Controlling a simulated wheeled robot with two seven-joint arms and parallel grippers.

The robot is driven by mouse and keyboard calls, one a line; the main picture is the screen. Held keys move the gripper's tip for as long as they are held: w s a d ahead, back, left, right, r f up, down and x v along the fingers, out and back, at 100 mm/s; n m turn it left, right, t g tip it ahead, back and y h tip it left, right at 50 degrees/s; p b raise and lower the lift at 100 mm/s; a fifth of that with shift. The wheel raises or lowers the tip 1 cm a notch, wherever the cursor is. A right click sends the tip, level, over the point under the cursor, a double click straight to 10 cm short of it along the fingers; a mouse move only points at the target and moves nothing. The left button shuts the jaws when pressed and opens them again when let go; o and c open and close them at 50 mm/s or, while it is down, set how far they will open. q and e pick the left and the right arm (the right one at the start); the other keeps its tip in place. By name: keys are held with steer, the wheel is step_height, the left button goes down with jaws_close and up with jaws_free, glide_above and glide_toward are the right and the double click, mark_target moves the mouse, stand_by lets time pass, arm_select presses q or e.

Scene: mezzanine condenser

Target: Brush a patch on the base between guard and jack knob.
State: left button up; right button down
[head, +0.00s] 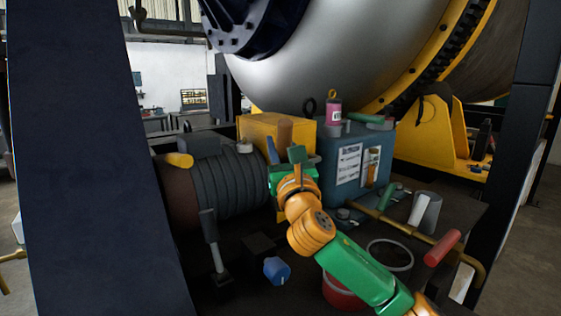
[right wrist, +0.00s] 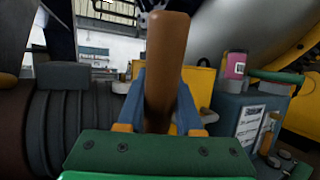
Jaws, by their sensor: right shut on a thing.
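My right gripper (head: 284,146) is shut on a brown handle (head: 285,131), which stands upright between its blue fingers. The handle also fills the middle of the right wrist view (right wrist: 166,65); no bristles show, and its lower end is hidden behind the green gripper body. The gripper is in front of a yellow box-shaped cover (head: 258,131), which may be the guard. The dark base (head: 240,293) lies below, with a blue faceted knob (head: 277,270) on it, possibly the jack knob. The gripper is well above this knob. My left gripper is out of view.
A grey ribbed motor (head: 232,182) is left of the gripper, and a blue-grey box (head: 341,165) with labels is right. A lever (head: 213,240) stands at front left. A red container (head: 342,292), wire ring (head: 390,255) and brass pipe (head: 400,222) crowd the right.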

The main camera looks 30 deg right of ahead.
mark_target(281, 127)
steer(key=shift+r, duration=0.35)
steer(key=shift+r, duration=1.55)
steer(key=w+f, duration=0.2)
steer(key=shift+w, duration=0.3)
stand_by(0.4)
steer(key=shift+s, duration=0.1)
